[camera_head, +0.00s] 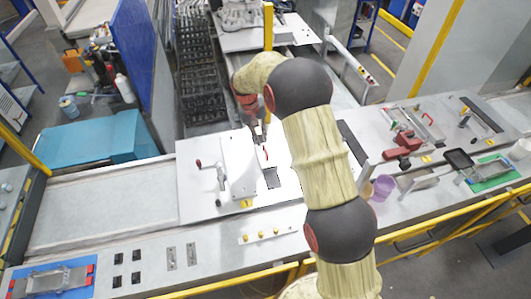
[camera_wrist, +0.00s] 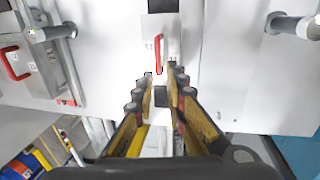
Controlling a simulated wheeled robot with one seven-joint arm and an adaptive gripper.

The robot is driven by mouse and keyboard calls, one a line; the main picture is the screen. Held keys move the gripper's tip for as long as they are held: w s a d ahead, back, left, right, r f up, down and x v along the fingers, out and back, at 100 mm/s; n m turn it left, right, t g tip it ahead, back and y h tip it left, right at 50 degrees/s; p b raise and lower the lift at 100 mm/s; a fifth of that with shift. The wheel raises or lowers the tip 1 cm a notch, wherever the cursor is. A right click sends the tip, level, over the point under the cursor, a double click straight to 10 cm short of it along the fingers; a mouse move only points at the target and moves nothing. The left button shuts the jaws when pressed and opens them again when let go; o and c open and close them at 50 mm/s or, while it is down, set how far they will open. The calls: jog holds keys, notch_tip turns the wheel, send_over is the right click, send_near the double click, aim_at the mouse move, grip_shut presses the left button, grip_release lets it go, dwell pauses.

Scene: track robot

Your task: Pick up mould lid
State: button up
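My gripper (camera_wrist: 161,80) is open and empty in the wrist view, its two yellow and black fingers pointing away from the camera with a gap between them. A small red handle (camera_wrist: 158,55) stands on a pale plate (camera_wrist: 172,45), probably the mould lid, just beyond the fingertips and roughly in line with the gap. In the head view my gripper (camera_head: 259,136) hangs over the white bench beside a white upright block (camera_head: 238,165). The red handle (camera_head: 266,153) shows just below it. My arm hides part of the bench to the right.
A crank with a red knob (camera_head: 209,165) stands left of the block. A grey unit with a red handle (camera_wrist: 15,60) is at the left of the wrist view. A purple cup (camera_head: 383,187) and red tool (camera_head: 403,145) are on the right bench. The left bench surface (camera_head: 100,205) is clear.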

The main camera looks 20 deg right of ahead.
aim_at(265, 148)
jog(key=f, duration=0.2)
jog(key=shift+d+f, duration=0.25)
jog(key=shift+f, duration=0.05)
jog(key=f, duration=0.1)
jog(key=d+f+p, duration=0.1)
jog(key=f, duration=0.1)
jog(key=s+f, duration=0.1)
jog(key=shift+d+f+p, duration=0.15)
jog(key=shift+f+p, duration=0.15)
jog(key=shift+p, duration=0.05)
jog(key=shift+f, duration=0.35)
grip_shut()
jog(key=shift+r, duration=0.25)
